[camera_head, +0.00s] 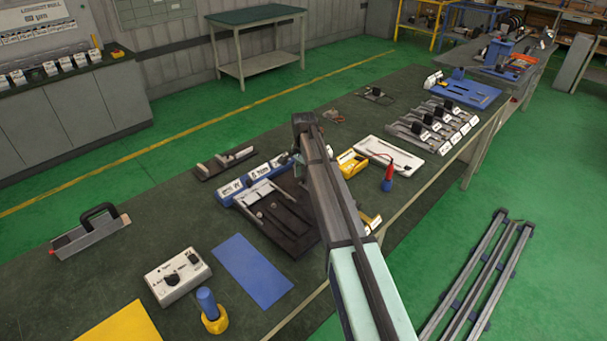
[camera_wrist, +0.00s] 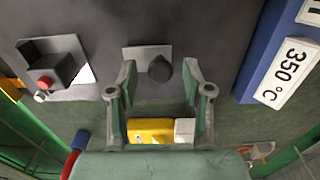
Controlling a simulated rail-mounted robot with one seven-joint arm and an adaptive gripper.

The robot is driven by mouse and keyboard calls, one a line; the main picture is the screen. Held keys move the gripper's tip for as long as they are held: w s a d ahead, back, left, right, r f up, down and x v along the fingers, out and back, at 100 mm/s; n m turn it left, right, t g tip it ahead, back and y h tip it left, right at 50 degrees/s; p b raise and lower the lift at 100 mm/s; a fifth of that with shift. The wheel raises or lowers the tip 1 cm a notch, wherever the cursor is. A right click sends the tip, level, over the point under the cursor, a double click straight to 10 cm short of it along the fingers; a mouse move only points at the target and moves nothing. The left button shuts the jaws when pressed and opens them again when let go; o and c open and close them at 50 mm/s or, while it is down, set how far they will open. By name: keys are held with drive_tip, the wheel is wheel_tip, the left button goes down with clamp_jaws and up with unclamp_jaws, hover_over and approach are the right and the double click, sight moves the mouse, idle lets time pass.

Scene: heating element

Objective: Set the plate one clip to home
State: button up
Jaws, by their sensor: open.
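In the wrist view my gripper (camera_wrist: 160,75) is open. Its two green-grey fingers stand on either side of a dark rounded knob (camera_wrist: 160,68) on a small grey plate (camera_wrist: 138,52). I cannot tell whether the fingers touch the knob. To the left is a dark grey block with a red button (camera_wrist: 43,84) on a light plate. I cannot tell which part is the plate one clip. In the head view a dark fixture (camera_head: 286,231) with light metal strips lies on the bench beside my arm. My arm hides my gripper's fingertips there.
A blue block (camera_wrist: 262,50) bears a white "350 °C" label (camera_wrist: 287,72). A yellow block (camera_wrist: 148,130) shows between the finger bases. The bench also holds a control box (camera_head: 178,277), a blue mat (camera_head: 252,270), a white tray (camera_head: 404,160) and a red-and-blue tool (camera_head: 388,180).

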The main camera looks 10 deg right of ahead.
drive_tip(key=shift+f, duration=0.15)
clamp_jaws()
drive_tip(key=shift+s+d+b, duration=0.15)
drive_tip(key=shift+s+d, duration=0.35)
drive_tip(key=shift+s, duration=0.3)
drive_tip(key=shift+s+d+b, duration=0.15)
drive_tip(key=shift+s+d, duration=0.35)
drive_tip(key=shift+s, duration=0.25)
drive_tip(key=shift+s+d+b, duration=0.15)
drive_tip(key=shift+s+d, duration=0.35)
drive_tip(key=shift+s, duration=0.3)
unclamp_jaws()
